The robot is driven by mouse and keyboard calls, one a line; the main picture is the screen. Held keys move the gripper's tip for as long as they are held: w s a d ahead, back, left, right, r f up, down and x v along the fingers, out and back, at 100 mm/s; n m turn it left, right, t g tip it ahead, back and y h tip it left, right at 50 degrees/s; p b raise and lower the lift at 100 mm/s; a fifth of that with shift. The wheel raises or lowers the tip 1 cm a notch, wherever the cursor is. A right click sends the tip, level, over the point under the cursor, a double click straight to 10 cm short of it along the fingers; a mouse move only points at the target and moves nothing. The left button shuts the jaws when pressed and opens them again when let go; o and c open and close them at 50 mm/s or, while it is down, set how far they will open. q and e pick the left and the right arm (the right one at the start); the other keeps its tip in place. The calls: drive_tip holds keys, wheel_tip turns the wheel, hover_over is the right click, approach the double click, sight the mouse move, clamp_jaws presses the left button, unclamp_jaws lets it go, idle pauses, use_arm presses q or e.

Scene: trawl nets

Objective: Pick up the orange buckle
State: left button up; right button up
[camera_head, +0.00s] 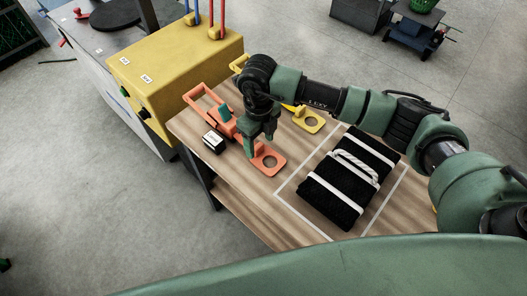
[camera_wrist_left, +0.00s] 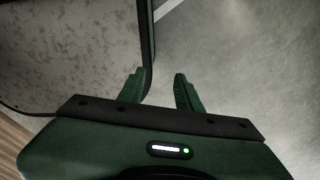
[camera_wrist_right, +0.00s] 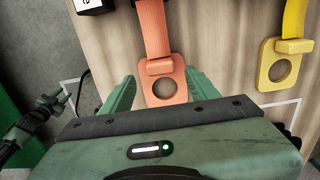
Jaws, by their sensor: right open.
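The orange buckle (camera_head: 268,162) lies on the wooden table, a flat plate with a round hole, joined to an orange strap (camera_head: 205,101). In the right wrist view the buckle (camera_wrist_right: 162,82) lies between the fingers of my right gripper (camera_wrist_right: 158,92), which is open. In the head view my right gripper (camera_head: 260,140) points down over the strap end of the buckle. I cannot tell whether the fingers touch it. My left gripper (camera_wrist_left: 160,90) is open and empty over the grey floor in the left wrist view; it is not in the head view.
A yellow buckle (camera_head: 309,121) lies right of the orange one. A black bundle with white straps (camera_head: 330,196) lies in a white outline. A small black-and-white box (camera_head: 213,141) sits left of the strap. A yellow machine (camera_head: 175,75) stands behind the table.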

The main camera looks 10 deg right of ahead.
sight(260, 147)
wheel_tip(260, 147, down, 3)
drive_tip(key=shift+w+r, duration=0.1)
drive_tip(key=shift+w, duration=0.05)
drive_tip(key=shift+f, duration=0.4)
drive_tip(key=c, duration=1.1)
clamp_jaws()
use_arm(q)
drive_tip(key=shift+w+d+r, duration=0.1)
drive_tip(key=shift+w+r, duration=0.15)
drive_tip(key=shift+w, duration=0.25)
drive_tip(key=shift+w+d+r, duration=0.1)
drive_tip(key=shift+w+r, duration=0.15)
drive_tip(key=shift+w, duration=0.25)
use_arm(e)
drive_tip(key=shift+r, duration=0.1)
